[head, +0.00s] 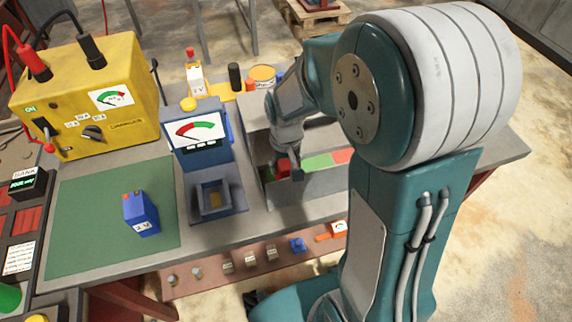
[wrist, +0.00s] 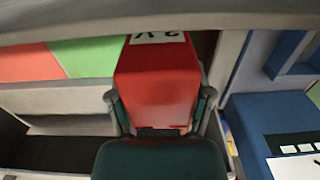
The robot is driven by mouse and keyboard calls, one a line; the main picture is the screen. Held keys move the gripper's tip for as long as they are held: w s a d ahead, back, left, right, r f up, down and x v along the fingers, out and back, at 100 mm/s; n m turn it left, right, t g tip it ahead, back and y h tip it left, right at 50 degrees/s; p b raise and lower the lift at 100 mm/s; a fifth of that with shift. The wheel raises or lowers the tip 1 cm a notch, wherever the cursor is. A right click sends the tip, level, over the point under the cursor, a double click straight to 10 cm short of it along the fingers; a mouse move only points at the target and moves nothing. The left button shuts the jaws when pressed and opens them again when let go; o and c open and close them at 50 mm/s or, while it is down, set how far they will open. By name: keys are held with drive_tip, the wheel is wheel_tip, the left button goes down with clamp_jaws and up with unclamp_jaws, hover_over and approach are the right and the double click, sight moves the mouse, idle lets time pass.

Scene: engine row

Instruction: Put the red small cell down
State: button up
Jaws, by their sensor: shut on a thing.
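The red small cell (wrist: 158,80) fills the middle of the wrist view, with a white label at its top that reads upside down. My gripper (wrist: 158,100) is shut on it, one finger on each side. In the head view the red cell (head: 282,166) shows only partly beside my gripper (head: 290,172), at the left end of a grey bin (head: 322,186). The bin has a green patch (head: 318,162) and a red patch (head: 342,156) to the right of the cell. The cell's lower end is hidden, so I cannot tell if it touches the bin floor.
A blue tester (head: 197,152) with a gauge and cradle stands just left of the bin. A blue cell (head: 141,214) stands on a green mat (head: 85,215). A yellow charger (head: 90,90) and small containers stand behind. Much of the mat is clear.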

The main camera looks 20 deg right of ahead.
drive_tip(key=shift+f, duration=0.15)
drive_tip(key=o, duration=1.3)
wheel_tip(320, 180, up, 11)
drive_tip(key=shift+r, duration=0.1)
drive_tip(key=shift+s+r, duration=0.1)
drive_tip(key=shift+r, duration=0.45)
drive_tip(key=s+r+t, duration=0.2)
drive_tip(key=s, duration=0.2)
drive_tip(key=s+d+r+t, duration=0.1)
drive_tip(key=s+r, duration=0.1)
drive_tip(key=s, duration=0.3)
drive_tip(key=s+r+t, duration=0.2)
drive_tip(key=s, duration=0.3)
drive_tip(key=shift+d+r+t, duration=0.25)
drive_tip(key=shift+r+t, duration=0.05)
